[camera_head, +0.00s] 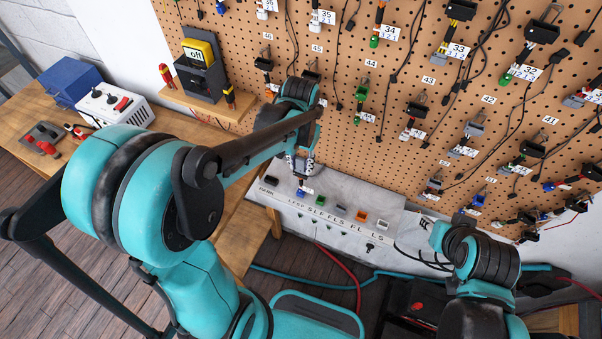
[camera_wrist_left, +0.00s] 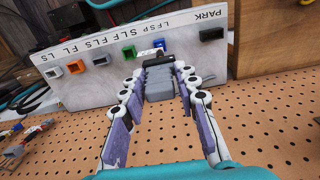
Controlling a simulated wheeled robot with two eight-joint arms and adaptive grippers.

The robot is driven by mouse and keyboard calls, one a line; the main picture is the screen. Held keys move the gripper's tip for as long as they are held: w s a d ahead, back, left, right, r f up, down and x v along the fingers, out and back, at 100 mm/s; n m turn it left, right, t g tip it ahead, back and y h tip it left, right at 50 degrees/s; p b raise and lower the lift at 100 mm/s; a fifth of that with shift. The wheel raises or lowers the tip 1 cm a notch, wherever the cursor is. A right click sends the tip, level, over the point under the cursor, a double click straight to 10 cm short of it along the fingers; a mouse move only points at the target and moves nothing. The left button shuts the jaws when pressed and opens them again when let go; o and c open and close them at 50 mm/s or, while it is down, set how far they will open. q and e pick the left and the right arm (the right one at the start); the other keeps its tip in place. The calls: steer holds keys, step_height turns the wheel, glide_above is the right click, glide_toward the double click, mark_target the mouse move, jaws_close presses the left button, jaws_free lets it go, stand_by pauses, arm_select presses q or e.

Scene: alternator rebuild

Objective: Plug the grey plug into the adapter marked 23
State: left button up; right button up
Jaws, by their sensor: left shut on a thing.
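My left gripper (camera_head: 302,176) reaches down to the top of the pale panel with labelled sockets. In the left wrist view the left gripper (camera_wrist_left: 158,88) is shut on a grey, blocky plug (camera_wrist_left: 159,84), with a dark part at its far end close to the panel. A small white tag shows near that end. Whether the plug touches anything there I cannot tell. The number 23 is not readable in either view, so I cannot single out that adapter. My right arm is at the lower right; its gripper does not show clearly.
The panel (camera_head: 400,251) carries black, blue, green, grey, orange and white sockets. A pegboard (camera_head: 340,141) behind holds several tagged connectors with hanging cables. A yellow-topped meter (camera_head: 202,72) stands on a shelf at left. A white box (camera_head: 115,105) and blue box (camera_head: 70,80) sit on the bench.

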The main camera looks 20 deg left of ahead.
mark_target(301, 159)
arm_select(q)
steer(key=shift+f+b, duration=0.45)
steer(key=shift+f, duration=0.05)
stand_by(0.8)
steer(key=o, duration=1)
step_height(301, 159, up, 9)
steer(key=p, duration=0.6)
steer(key=shift+f+p, duration=0.15)
steer(key=shift+p, duration=0.25)
steer(key=shift+f, duration=0.1)
